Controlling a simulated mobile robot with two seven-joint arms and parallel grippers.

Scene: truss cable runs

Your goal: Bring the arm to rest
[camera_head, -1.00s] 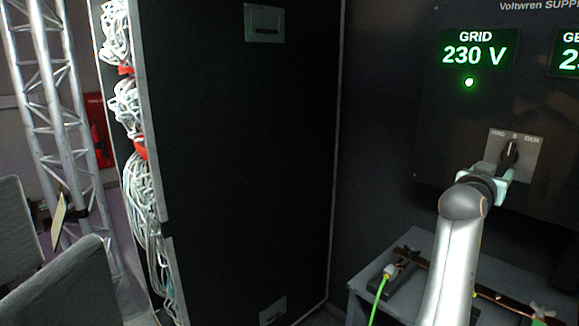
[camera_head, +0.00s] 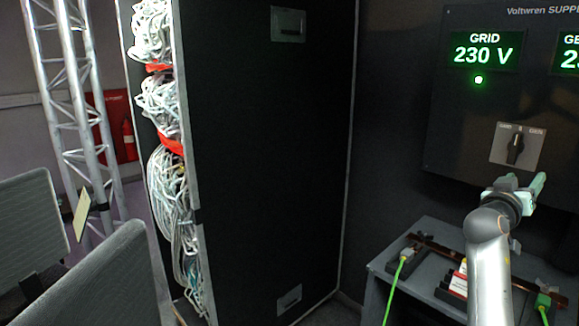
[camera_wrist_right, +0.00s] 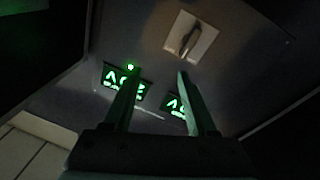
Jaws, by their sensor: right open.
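My right gripper (camera_head: 522,184) is open and empty. It is just below the selector switch (camera_head: 516,147), apart from it, in front of the dark supply panel (camera_head: 460,130). The switch has a black knob on a pale plate marked GRID, 0 and GEN; the knob stands roughly upright. In the right wrist view, the two fingers (camera_wrist_right: 157,85) are spread with nothing between them, and the switch (camera_wrist_right: 191,40) shows beyond the fingertips. My left gripper is not in view.
A grey bench (camera_head: 430,240) with a copper-coloured bar and green cables stands below the panel, close under my right arm. A tall black cabinet (camera_head: 265,160) with bundled white cables is left of it. Chairs (camera_head: 90,280) and a truss tower (camera_head: 75,120) are at the left.

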